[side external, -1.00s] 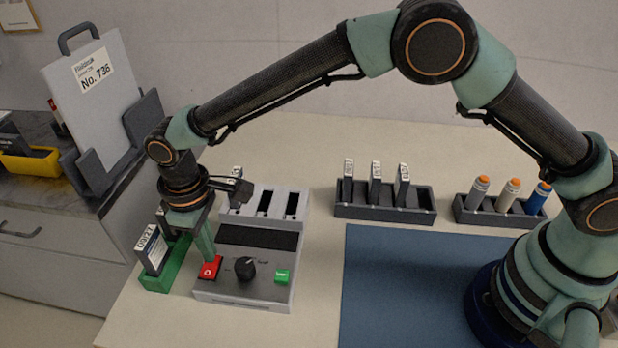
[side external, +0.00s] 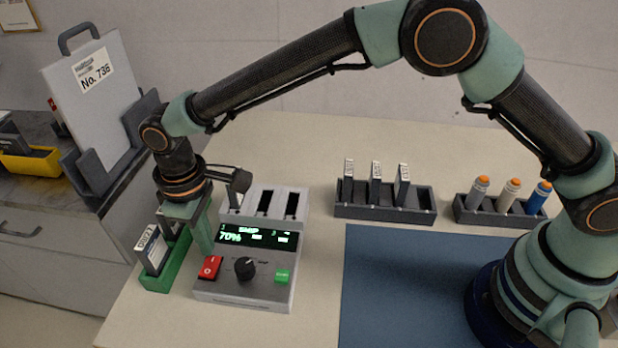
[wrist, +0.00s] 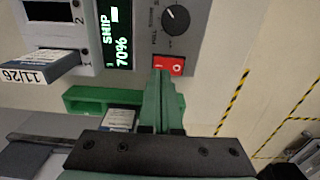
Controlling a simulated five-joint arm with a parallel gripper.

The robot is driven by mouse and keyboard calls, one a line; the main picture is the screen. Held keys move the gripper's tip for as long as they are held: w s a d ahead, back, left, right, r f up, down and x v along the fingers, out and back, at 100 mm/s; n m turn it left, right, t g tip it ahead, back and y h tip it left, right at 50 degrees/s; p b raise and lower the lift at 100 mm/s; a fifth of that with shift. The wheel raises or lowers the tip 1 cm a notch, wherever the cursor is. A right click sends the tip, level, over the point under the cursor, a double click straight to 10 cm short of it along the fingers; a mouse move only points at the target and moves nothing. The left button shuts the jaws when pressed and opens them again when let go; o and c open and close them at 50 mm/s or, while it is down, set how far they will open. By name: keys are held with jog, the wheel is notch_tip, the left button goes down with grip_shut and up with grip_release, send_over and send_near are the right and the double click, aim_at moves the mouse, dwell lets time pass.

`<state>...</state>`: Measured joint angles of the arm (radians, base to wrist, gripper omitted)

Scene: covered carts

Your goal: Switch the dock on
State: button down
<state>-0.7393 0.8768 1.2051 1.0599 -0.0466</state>
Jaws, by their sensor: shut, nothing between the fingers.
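The dock (side external: 244,297) is a grey box on the table, with slots at its back, a black knob (side external: 245,268) and a green button (side external: 283,276). The red rocker switch (side external: 209,267) is at the dock's front left, and the switch (wrist: 170,66) shows in the wrist view as well. My gripper (side external: 207,252) is shut and empty, its tips just behind the switch; whether they touch it I cannot tell.
A green holder (side external: 160,283) with a labelled cartridge (side external: 152,250) stands left of the dock. A dark rack (side external: 385,211) of cartridges and a rack (side external: 498,215) of capped vials stand behind the blue mat (side external: 410,290).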

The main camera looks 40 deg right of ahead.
notch_tip(320, 180, up, 5)
jog(key=shift+f, duration=0.2)
dwell(0.3)
jog(key=d+r+m+t+y, duration=0.1)
jog(key=d+r+m, duration=0.1)
jog(key=d+r, duration=0.65)
jog(key=d+r+m+t, duration=0.2)
jog(key=d+r, duration=0.3)
jog(key=d, duration=0.6)
jog(key=s+d+m+t, duration=0.1)
jog(key=s+d+m, duration=0.1)
jog(key=s+d, duration=0.3)
jog(key=s+d+m+t+h, duration=0.1)
jog(key=s+d+m, duration=0.2)
jog(key=d, duration=0.8)
jog(key=s, duration=0.2)
jog(key=shift+s+t, duration=0.3)
